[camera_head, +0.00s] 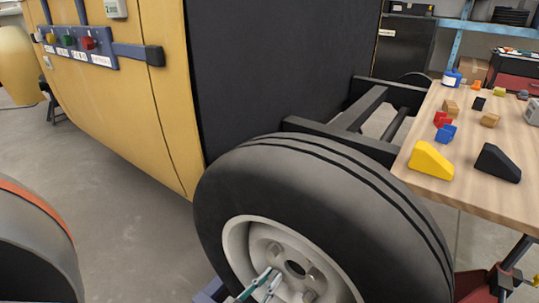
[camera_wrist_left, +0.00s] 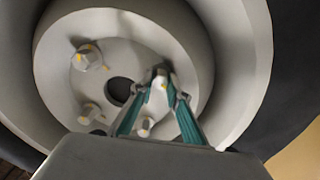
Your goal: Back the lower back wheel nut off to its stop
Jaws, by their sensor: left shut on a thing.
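The wheel is a black tyre (camera_head: 330,180) on a pale grey rim (camera_head: 240,245), low in the head view. Its hub face with a dark centre hole also shows in the wrist view (camera_wrist_left: 122,60). My left gripper (camera_head: 268,280), with teal fingers, reaches the lower left part of the hub. In the wrist view its fingertips close around a wheel nut (camera_wrist_left: 160,88), which they partly hide. Other nuts (camera_wrist_left: 90,57) with orange-yellow marks sit around the hole, apart from the fingers. How far the held nut is unscrewed cannot be told. My right gripper is not in view.
A yellow body panel (camera_head: 130,110) stands behind the wheel, with a dark frame (camera_head: 360,120) to the right. A wooden table (camera_head: 450,190) at right holds several blocks and wedges. An orange-edged grey curved thing (camera_head: 35,235) is at lower left. Grey floor between is clear.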

